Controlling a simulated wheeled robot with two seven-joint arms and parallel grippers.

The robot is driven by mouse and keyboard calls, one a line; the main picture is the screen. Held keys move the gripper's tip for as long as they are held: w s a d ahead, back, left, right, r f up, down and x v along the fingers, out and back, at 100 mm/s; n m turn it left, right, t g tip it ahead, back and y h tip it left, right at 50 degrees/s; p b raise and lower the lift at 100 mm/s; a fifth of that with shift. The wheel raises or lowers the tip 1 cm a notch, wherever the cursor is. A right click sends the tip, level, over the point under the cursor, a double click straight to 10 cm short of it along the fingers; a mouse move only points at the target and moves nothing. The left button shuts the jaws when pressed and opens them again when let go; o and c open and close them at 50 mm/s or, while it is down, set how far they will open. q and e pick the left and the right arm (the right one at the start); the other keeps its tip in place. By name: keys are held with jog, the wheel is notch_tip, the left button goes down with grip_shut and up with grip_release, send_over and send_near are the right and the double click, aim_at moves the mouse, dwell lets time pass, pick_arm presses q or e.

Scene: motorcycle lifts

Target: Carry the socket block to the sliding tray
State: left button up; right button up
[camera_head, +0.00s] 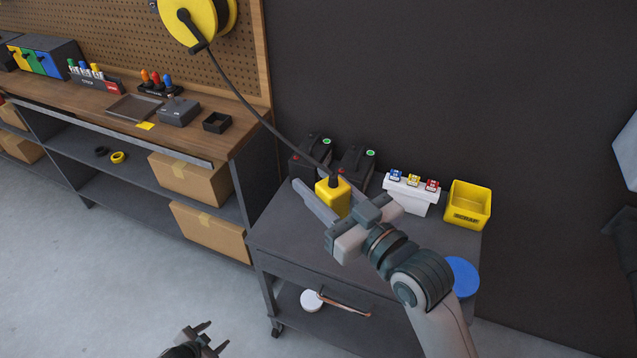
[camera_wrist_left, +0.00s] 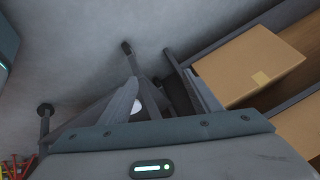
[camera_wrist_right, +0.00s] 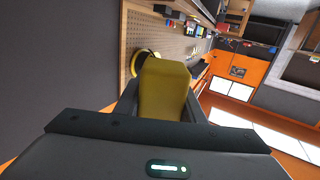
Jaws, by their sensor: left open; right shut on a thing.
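The yellow socket block (camera_head: 333,197) hangs on a black cable from the yellow reel (camera_head: 192,20). My right gripper (camera_head: 322,190) is shut on the block above the left part of the grey cart top (camera_head: 300,242). In the right wrist view the block (camera_wrist_right: 165,92) stands between the two fingers. I cannot tell from the head view whether it touches the cart top. My left gripper (camera_head: 216,336) is open and empty, low over the floor at the bottom.
Dark battery-like boxes (camera_head: 355,163), a white rack of coloured pieces (camera_head: 409,197) and a yellow bin (camera_head: 467,204) line the cart's back. A blue disc (camera_head: 461,277) is at its right. The workbench holds a grey box (camera_head: 179,112) and a small black tray (camera_head: 216,122). Cardboard boxes (camera_head: 191,178) fill lower shelves.

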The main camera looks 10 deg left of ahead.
pick_arm(q)
jog(key=s+d+f+n+g, duration=0.2)
jog(key=s+d+f, duration=0.3)
jog(key=s+d, duration=0.5)
jog(key=s+d+f+n+g, duration=0.1)
jog(key=s+d+f, duration=0.4)
jog(key=s+d, duration=0.4)
jog(key=s, duration=0.3)
jog(key=shift+s+d+n+g+h, duration=0.3)
jog(key=shift+s+d+n+g, duration=0.1)
jog(key=shift+f, duration=0.1)
pick_arm(e)
jog(key=w+d+f+m+t+h, duration=0.1)
jog(key=d+m+t+h, duration=0.1)
jog(key=d, duration=0.8)
jog(key=w+d+f+m+t+h, duration=0.1)
jog(key=d+m+t+h, duration=0.1)
jog(key=d+m+h, duration=0.2)
jog(key=w+d+f+m+t+h, duration=0.1)
jog(key=d+m+h, duration=0.3)
jog(key=d, duration=1.2)
jog(key=t+h, duration=0.1)
jog(key=h, duration=0.2)
jog(key=shift+d+f+h, duration=0.15)
jog(key=shift+f+h, duration=0.25)
